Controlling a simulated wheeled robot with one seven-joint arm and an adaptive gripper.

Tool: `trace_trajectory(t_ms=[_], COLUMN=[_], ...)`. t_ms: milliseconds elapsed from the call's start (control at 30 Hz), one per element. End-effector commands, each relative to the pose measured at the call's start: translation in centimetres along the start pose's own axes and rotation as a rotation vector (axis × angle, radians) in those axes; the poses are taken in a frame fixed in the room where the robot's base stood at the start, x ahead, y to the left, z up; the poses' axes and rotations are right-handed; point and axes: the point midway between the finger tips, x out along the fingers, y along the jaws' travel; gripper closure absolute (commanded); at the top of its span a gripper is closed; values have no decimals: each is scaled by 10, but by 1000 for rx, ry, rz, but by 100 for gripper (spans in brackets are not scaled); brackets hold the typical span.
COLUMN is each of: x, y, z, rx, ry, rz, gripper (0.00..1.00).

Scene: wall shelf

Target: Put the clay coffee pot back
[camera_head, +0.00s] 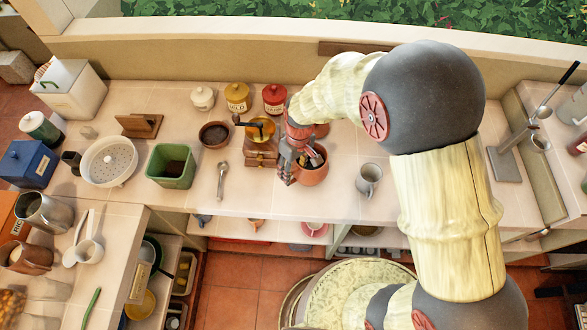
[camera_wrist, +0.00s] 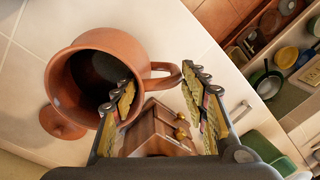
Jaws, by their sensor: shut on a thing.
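The clay coffee pot (camera_head: 313,175) is a reddish-brown round vessel with a wide dark mouth and a loop handle. It is at the middle of the counter in the head view, and at upper left with its mouth towards the camera in the wrist view (camera_wrist: 115,45). My gripper (camera_head: 290,168) is shut on the pot at its handle side. In the wrist view, the handle lies between my fingers (camera_wrist: 165,88) and the left finger overlaps the mouth. The exact contact, and whether the pot touches the counter, cannot be told.
A wooden coffee grinder (camera_head: 262,155) stands close left of my gripper. A grey jug (camera_head: 369,180) is to the right. Yellow (camera_head: 237,97) and red (camera_head: 275,98) canisters stand behind. A spoon (camera_head: 221,180) and green tub (camera_head: 171,166) are left. Counter front right of the pot is clear.

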Motion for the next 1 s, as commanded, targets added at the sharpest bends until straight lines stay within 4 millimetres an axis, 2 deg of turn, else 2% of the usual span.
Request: trace_trajectory(t_ms=[33, 67, 100, 400, 867, 1000], x=[1, 2, 2, 1, 1, -7], y=[0, 0, 0, 0, 0, 0], z=[-1, 0, 0, 0, 0, -1], rx=[0, 0, 0, 0, 0, 0], ry=[3, -1, -1, 0, 1, 3], rz=[1, 0, 0, 0, 0, 1], gripper=[100, 55, 53, 37, 37, 37])
